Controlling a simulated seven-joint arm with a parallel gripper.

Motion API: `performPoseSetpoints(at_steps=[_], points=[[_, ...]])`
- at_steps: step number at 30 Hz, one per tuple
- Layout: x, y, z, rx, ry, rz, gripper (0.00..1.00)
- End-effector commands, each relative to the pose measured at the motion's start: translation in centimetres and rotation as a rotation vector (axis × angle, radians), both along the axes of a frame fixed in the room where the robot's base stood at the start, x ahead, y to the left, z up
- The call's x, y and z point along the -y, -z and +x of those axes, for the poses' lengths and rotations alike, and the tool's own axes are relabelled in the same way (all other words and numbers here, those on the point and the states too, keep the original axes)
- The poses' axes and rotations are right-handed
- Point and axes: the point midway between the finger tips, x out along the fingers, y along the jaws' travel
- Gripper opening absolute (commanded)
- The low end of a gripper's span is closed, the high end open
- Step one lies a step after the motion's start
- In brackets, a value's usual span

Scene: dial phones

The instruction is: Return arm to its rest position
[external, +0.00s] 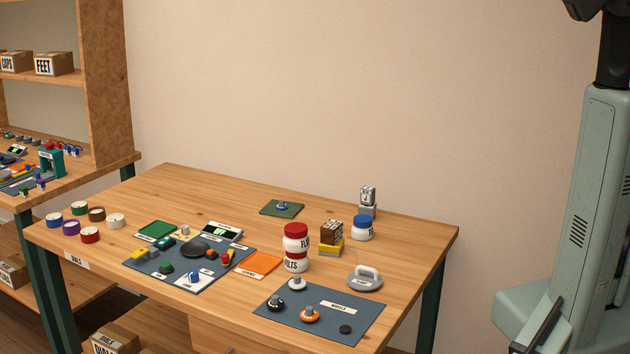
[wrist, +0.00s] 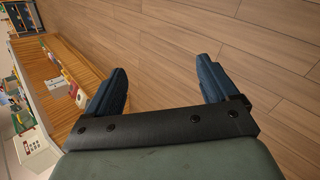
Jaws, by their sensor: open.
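My gripper (wrist: 160,85) shows in the wrist view with its two dark blue fingers wide apart and nothing between them. Wood floor lies beyond the fingers. The work table shows tilted at the left of the wrist view, apart from the fingers. In the external view my pale green arm stands at the right edge, clear of the table (external: 150,190). The gripper's fingers do not show in the external view.
The table holds a grey mat with phone parts (external: 225,258), a wheels mat (external: 345,300), a red-lidded jar (external: 296,250), a blue-lidded jar (external: 363,230) and several coloured rings (external: 90,235). A shelf unit (external: 105,80) stands at the left. The floor (wrist: 200,40) below the gripper looks clear.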

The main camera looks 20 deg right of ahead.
Motion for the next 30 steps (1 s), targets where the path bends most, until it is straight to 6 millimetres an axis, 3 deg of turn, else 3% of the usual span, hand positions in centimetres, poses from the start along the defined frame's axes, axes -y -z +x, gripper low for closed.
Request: performPoseSetpoints(at_steps=[1,5,12,15,30], points=[[2.5,1.5,1.0,0.001,0.036,-0.042,0.87],[7.9,5.0,4.1,-0.004,0.159,-0.146,0.87],[18.1,10.1,13.2,-0.023,0.481,-0.329,0.87],[20.2,11.0,16.5,-0.040,0.589,-0.369,0.87],[25.9,12.5,29.5,-0.154,0.952,-0.431,0.87]])
